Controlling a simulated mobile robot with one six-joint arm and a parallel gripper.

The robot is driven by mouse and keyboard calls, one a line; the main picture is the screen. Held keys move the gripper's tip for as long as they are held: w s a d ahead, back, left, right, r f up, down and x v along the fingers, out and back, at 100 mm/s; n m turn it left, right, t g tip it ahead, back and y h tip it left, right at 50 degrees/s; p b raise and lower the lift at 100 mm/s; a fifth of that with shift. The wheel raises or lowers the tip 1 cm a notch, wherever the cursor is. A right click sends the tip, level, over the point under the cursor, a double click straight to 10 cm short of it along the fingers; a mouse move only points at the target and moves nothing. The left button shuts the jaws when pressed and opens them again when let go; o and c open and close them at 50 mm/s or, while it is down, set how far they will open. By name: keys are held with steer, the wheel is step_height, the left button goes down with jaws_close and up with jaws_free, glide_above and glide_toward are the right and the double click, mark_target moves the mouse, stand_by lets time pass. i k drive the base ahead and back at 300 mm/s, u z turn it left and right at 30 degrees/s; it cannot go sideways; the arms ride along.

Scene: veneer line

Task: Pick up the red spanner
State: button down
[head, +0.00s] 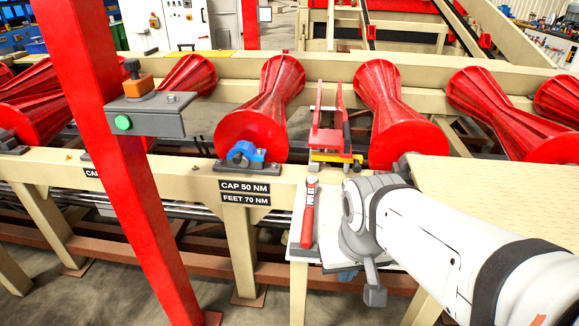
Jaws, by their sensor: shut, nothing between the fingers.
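A slim red tool (308,214) with a grey upper end and pale lettering lies on a narrow white shelf (297,247) at the front of the beige frame. I take it for the red spanner; its lower end is close to the shelf's front edge. My white arm reaches in from the lower right, and its wrist is just right of the tool. My gripper (374,294) hangs below the wrist, right of and lower in the picture than the tool. It looks shut and empty, apart from the tool. My arm hides part of the shelf.
Red rollers (265,110) line the beige frame (150,170) behind. A blue bearing block (245,155) sits left of the tool, above black torque labels (245,193). A red post (130,180) with a button box (150,115) stands left. A pale sheet (500,205) lies right.

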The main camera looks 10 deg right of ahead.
mark_target(312, 182)
steer(key=z, duration=0.7)
steer(key=k, duration=1.25)
steer(key=u, duration=0.65)
steer(key=i, duration=1.5)
steer(key=u, duration=0.05)
